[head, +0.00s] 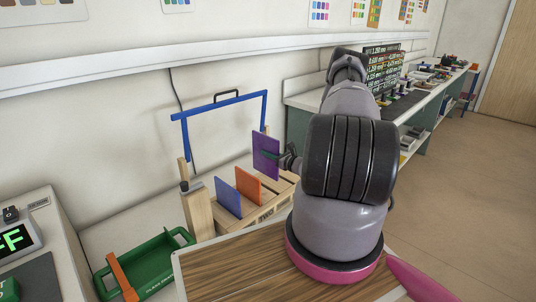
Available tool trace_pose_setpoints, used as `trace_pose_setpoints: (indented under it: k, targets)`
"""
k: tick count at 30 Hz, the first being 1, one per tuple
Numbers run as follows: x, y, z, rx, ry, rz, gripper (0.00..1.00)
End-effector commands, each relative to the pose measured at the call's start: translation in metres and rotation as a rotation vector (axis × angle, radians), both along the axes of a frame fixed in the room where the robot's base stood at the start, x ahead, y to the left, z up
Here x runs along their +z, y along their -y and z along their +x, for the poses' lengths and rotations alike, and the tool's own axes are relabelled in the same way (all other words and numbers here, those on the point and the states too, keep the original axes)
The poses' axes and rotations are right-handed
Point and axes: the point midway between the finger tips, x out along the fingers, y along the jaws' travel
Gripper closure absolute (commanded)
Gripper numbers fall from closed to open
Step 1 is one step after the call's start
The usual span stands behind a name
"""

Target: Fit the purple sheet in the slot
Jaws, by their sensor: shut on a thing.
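The purple sheet (262,163) is upright in the head view, above the back right part of the wooden slotted rack (284,187). My gripper (270,154) reaches in from the right and is shut on the sheet. A blue sheet (228,199) and an orange sheet (249,186) stand upright in the rack, to the left of and nearer than the purple one. I cannot tell whether the lower edge of the purple sheet touches the rack, nor which slot lies under it.
A blue frame with a black handle (225,108) stands over the rack, with wooden posts (199,211) at its left. A grey unit with a lit display (15,241) is at the far left. A long bench (408,110) runs back right.

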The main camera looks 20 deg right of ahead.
Motion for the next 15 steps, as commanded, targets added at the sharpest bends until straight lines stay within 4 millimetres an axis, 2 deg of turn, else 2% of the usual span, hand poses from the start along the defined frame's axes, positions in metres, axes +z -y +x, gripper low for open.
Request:
trace_pose_setpoints:
  k: [15]
  targets:
    - [-0.041,0.0,0.0,0.0,0.002,0.001,1.0]
